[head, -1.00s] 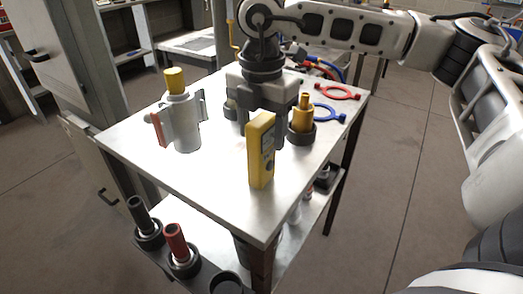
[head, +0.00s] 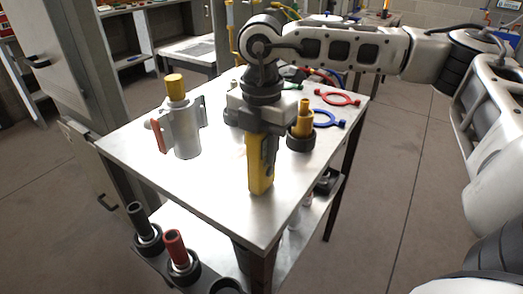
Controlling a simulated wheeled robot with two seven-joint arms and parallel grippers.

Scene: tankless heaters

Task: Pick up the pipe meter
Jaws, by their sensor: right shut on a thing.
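The pipe meter, a yellow upright handheld device (head: 259,178), stands near the front right part of the metal table (head: 217,196). My right gripper (head: 264,142) comes down on it from above and is shut on its upper part. The gripper's fingers and palm hide the meter's top and part of its face. I cannot tell whether its bottom end touches the table top. My left gripper is not in view.
A grey valve body with a yellow cap (head: 184,122) stands left on the table. A brass fitting in a black base (head: 303,126) is close right of the meter. Black and red handles stand in front-left holders.

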